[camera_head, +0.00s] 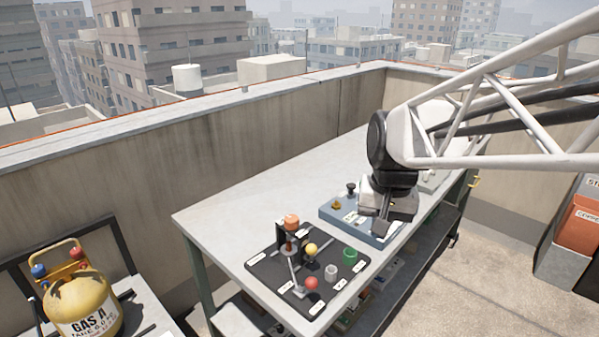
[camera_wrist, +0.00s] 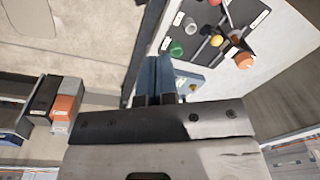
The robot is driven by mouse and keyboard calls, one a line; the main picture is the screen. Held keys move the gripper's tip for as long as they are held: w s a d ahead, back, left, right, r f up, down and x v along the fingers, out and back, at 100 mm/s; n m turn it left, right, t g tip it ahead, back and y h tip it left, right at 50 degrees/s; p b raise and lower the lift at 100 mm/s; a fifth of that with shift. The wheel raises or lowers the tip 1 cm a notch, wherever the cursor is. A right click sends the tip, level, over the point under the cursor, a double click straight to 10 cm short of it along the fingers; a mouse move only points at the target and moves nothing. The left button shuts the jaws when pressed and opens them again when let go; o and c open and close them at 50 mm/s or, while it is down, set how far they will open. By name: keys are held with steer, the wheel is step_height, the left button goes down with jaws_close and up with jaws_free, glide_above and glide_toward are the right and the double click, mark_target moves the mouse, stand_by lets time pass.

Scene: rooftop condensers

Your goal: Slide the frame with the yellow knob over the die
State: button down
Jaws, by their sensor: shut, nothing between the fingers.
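A yellow ball knob (camera_head: 311,250) stands on the black board (camera_head: 262,271) near the table's front; it also shows in the wrist view (camera_wrist: 217,40). The frame it belongs to is small and dark, and its outline is unclear. I cannot pick out the die for certain. My gripper (camera_head: 385,228) is shut and empty, over the right part of the blue tray, away from the knob.
The blue tray (camera_head: 329,213) carries a black knob (camera_head: 351,186) and an amber knob (camera_head: 337,205). The grey table (camera_head: 235,211) is clear at left and behind. A yellow gas tank (camera_head: 78,305) stands at lower left. A parapet wall runs behind the table.

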steer(key=w+a+f+m+g, duration=0.1)
steer(key=w+f, duration=0.1)
steer(key=w, duration=0.6)
steer(key=w+a+f+m+g+y, duration=0.1)
steer(key=w+a+f, duration=0.1)
steer(key=w, duration=0.7)
steer(key=w+a+f+m+g, duration=0.1)
steer(key=w+f, duration=0.3)
steer(key=w, duration=0.5)
steer(key=shift+a+f+m+g, duration=0.15)
steer(key=shift+a+m+g, duration=0.15)
steer(key=shift+a+m, duration=0.35)
steer(key=s+a+f, duration=0.4)
steer(key=s+f, duration=0.1)
steer(key=f, duration=0.5)
steer(key=shift+s+f, duration=0.15)
steer(key=shift+s, duration=0.25)
steer(key=shift+s, duration=0.1)
steer(key=shift+s+a, duration=0.7)
